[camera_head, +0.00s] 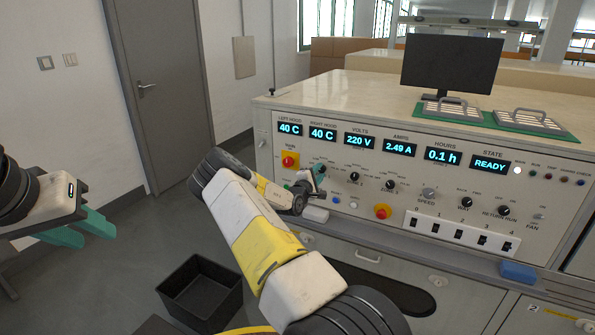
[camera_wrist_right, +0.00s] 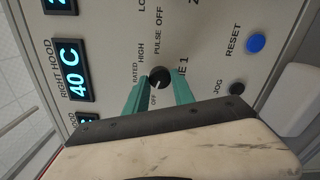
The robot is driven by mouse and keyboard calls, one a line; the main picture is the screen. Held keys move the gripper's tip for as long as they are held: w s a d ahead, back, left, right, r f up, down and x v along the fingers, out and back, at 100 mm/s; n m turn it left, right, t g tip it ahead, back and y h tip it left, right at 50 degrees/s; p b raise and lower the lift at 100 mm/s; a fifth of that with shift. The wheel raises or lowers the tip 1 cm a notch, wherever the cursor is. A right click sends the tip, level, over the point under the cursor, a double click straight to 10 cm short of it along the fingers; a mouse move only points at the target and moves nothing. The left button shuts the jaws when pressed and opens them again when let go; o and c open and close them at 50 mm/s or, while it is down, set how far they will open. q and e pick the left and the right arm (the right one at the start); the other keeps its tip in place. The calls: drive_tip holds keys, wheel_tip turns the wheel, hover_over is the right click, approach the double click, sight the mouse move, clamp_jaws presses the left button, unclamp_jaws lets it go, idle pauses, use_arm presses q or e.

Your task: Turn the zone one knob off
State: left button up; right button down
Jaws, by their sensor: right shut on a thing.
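The zone one knob (camera_wrist_right: 159,78) is a small black round knob on the pale panel, partly labelled "NE 1" in the right wrist view. OFF, RATED and HIGH are printed around it. A pale mark on its face seems to point down and left, toward the lower OFF label. My right gripper (camera_wrist_right: 160,88) is shut on the knob, one teal finger on each side. In the head view my right gripper (camera_head: 318,172) is at the panel's left part and hides most of this knob. My left gripper (camera_head: 97,235) is open and empty, away from the panel at the left.
The READY display (camera_head: 490,164) is lit. A black bin (camera_head: 200,290) stands on the floor.

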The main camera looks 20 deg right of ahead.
drive_tip(key=shift+f+n, duration=0.1)
drive_tip(key=shift+n, duration=0.6)
drive_tip(key=c, duration=1.1)
unclamp_jaws()
drive_tip(key=shift+o, duration=0.2)
drive_tip(key=shift+s+a, duration=0.1)
drive_tip(key=v, duration=0.7)
drive_tip(key=shift+s+a, duration=0.15)
drive_tip(key=shift+a, duration=0.1)
